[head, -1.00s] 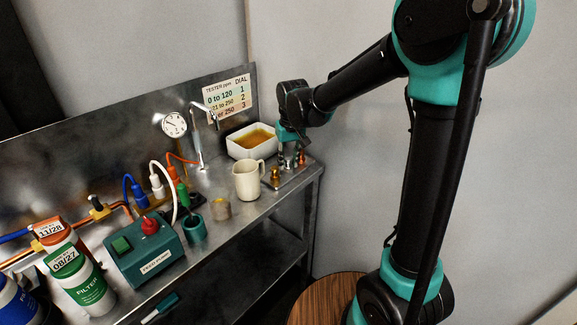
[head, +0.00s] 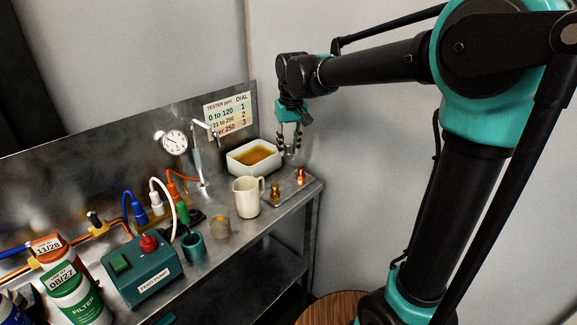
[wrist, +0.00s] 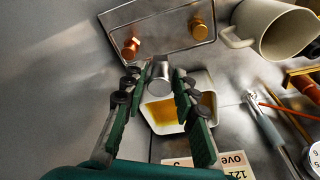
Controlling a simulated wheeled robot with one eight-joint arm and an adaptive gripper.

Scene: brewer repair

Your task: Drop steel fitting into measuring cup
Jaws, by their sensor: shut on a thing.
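My gripper (head: 289,152) is raised above the right end of the bench. In the wrist view (wrist: 158,80) its fingers are shut on the steel fitting (wrist: 160,76), a grey metal cylinder with its end showing between the fingertips. The cream cup with a handle and spout, which I take as the measuring cup (head: 247,200), stands upright on the bench, left of and below my gripper. It also shows in the wrist view (wrist: 262,22) at the upper right. My gripper is apart from it. The cup's inside bottom is hidden.
A wire-rimmed tray (head: 289,190) holds a copper fitting (head: 300,176) and a brass fitting (head: 275,191). A white dish (head: 243,166) of amber liquid stands behind, close to my gripper.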

